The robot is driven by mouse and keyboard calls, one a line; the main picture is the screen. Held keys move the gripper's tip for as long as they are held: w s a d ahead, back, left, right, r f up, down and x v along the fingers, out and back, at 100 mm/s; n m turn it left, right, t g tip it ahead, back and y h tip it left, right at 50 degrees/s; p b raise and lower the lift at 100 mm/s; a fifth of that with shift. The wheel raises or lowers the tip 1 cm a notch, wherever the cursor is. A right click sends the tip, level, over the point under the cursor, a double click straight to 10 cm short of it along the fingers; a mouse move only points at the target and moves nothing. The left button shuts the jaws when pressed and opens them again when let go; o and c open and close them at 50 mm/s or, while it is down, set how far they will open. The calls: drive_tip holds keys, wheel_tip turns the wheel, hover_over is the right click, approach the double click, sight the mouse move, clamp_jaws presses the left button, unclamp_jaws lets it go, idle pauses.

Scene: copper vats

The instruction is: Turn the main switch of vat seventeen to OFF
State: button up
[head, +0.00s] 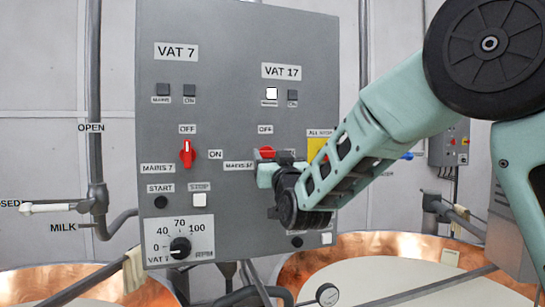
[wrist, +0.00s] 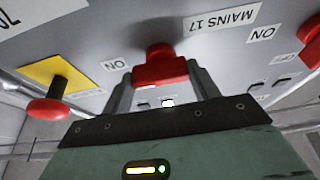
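The main switch of vat 17 is a red handle (head: 266,152) on the grey panel, under the OFF label and partly hidden by my gripper in the head view. The wrist view, upside down, shows its red handle (wrist: 160,70) lying crosswise between my fingers. My gripper (wrist: 160,78) has one finger at each end of the handle, with no clear gap; whether they press on it I cannot tell. The MAINS lamp under VAT 17 (head: 271,93) is lit white; the ON lamp (head: 292,95) beside it is dark.
The vat 7 switch (head: 186,153) is red and upright to the left, pointing at OFF. A yellow plate (head: 317,147) is right of the vat 17 switch; the wrist view shows its red button (wrist: 48,109). Copper vats (head: 350,246) stand below, and a pipe (head: 95,100) runs at left.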

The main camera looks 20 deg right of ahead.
drive_tip(key=c, duration=0.4)
drive_tip(key=shift+o, duration=0.2)
